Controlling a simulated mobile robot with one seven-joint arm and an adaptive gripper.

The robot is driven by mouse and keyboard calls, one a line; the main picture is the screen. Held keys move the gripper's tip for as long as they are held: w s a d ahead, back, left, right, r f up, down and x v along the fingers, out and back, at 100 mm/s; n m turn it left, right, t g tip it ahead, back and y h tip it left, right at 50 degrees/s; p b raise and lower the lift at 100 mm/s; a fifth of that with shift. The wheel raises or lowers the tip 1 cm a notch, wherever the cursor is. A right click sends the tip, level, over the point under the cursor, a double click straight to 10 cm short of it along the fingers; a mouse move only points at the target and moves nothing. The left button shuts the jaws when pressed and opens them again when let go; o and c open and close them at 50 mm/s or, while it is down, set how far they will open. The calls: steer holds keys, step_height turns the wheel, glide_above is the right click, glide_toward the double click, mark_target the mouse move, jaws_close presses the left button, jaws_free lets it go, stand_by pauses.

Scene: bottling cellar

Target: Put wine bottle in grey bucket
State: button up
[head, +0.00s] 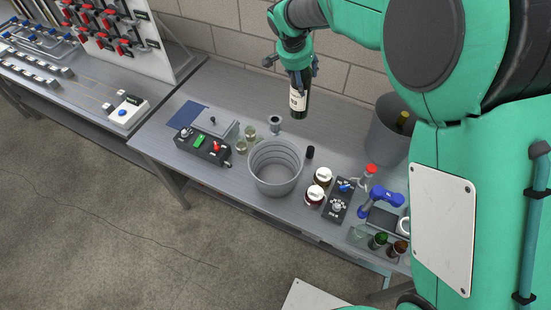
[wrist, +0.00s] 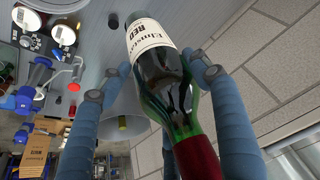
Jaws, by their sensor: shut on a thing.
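My gripper (head: 300,70) is shut on a dark green wine bottle (head: 298,103) and holds it roughly upright, base down, above the back of the workbench. In the wrist view, the blue fingers (wrist: 160,72) stand on both sides of the bottle (wrist: 160,85), which has a white "RED" label and a dark red neck cover. An open, ribbed grey bucket (head: 276,187) stands at the bench's middle, in front of and a little left of the bottle. It looks empty. A second, plain grey bin (head: 383,138) at the right holds a bottle (head: 402,118).
Left of the bucket are a black control box (head: 203,145) and glasses (head: 250,132). A small metal cup (head: 275,124) and a black cylinder (head: 310,152) stand close by it. Right are jars (head: 315,194), a switch box (head: 337,205) and a blue tool (head: 376,200).

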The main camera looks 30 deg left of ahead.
steer(key=s+m, duration=0.2)
steer(key=s, duration=0.4)
steer(key=s+m+h+p, duration=0.1)
steer(key=s, duration=0.6)
steer(key=s+m+p, duration=0.1)
steer(key=s+m, duration=0.1)
steer(key=s, duration=0.5)
steer(key=shift+s+a+r+m+g+h, duration=0.1)
steer(key=shift+s+r+m+g+h, duration=0.1)
steer(key=shift+r+m+g+h, duration=0.15)
steer(key=shift+f, duration=5.55)
steer(key=shift+w+f, duration=0.1)
steer(key=shift+f+p, duration=0.35)
steer(key=shift+f, duration=2.8)
steer(key=shift+f, duration=1.85)
steer(key=o, duration=2)
steer(key=shift+c, duration=0.2)
